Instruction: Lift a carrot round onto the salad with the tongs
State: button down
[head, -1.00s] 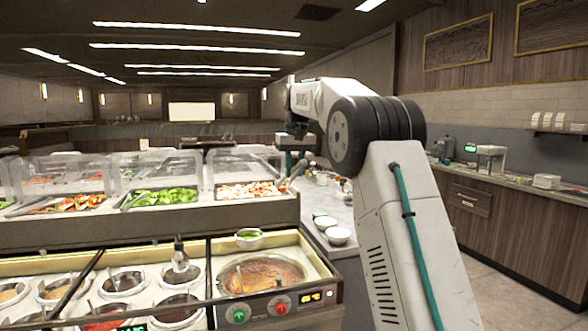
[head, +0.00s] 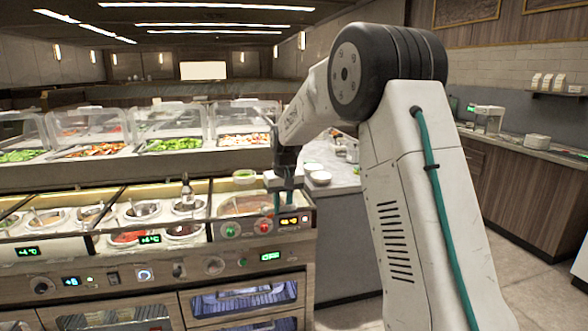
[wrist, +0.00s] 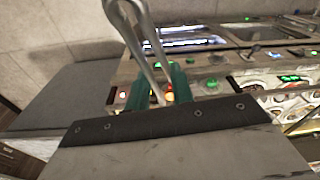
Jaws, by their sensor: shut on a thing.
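My gripper (head: 285,198) hangs at the front right of the sauce counter, above or in front of its panel; I cannot tell which. The tongs' tips are out of view there, and I cannot make out the tongs in the head view. A small bowl of green salad (head: 245,177) stands on the counter, just left of my gripper. I cannot make out any carrot round.
A large pan of brown sauce (head: 232,207) is sunk in the counter, partly hidden by my gripper. Several round sauce wells (head: 143,210) with ladles lie left of it. Behind are food trays under clear guards (head: 173,120). White bowls (head: 320,177) stand on the right-hand worktop.

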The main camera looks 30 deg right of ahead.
jog(key=s+a+f, duration=0.4)
jog(key=f, duration=0.3)
jog(key=s+a+f+n, duration=0.1)
jog(key=s+a+f, duration=0.3)
jog(key=f, duration=0.4)
jog(key=s+a+f, duration=0.3)
jog(key=a+f, duration=0.1)
jog(key=f, duration=0.4)
jog(key=shift+s+f+n, duration=0.15)
jog(key=shift+s+n, duration=0.15)
jog(key=shift+s, duration=0.1)
